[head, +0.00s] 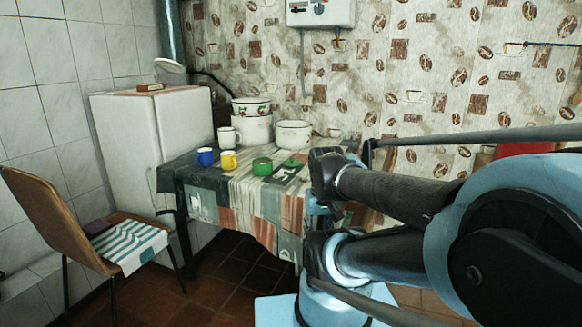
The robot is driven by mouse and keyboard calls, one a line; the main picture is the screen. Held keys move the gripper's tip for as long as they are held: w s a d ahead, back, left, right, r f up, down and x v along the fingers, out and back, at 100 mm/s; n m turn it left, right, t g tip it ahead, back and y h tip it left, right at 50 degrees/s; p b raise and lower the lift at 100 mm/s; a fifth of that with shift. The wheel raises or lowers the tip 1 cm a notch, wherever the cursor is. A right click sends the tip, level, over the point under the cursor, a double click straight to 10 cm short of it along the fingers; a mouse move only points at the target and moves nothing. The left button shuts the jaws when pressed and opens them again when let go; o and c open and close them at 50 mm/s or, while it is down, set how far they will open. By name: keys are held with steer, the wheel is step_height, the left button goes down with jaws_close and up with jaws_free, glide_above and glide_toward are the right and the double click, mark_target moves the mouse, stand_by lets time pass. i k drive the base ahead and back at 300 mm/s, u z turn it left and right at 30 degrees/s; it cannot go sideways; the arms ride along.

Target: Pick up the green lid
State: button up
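A flat green piece (292,163), which looks like the green lid, lies on the cloth-covered table (205,172) near its right part. A small green pot or cup (262,166) stands just left of it. Both are small in the head view, so their details are unclear. My arm fills the right side of the view, its dark links passing in front of the table's right end. The fingers of my gripper do not show, and I see nothing held.
A blue mug (205,157), a yellow mug (229,160), a white mug (227,137) and white enamel pots (293,134) stand on the table. A chair (65,225) with a striped cloth and a white fridge (150,135) are at left. Tiled floor is open before the table.

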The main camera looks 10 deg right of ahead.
mark_target(291, 164)
steer(key=z, duration=1.25)
steer(key=i, duration=0.55)
steer(key=u, duration=0.4)
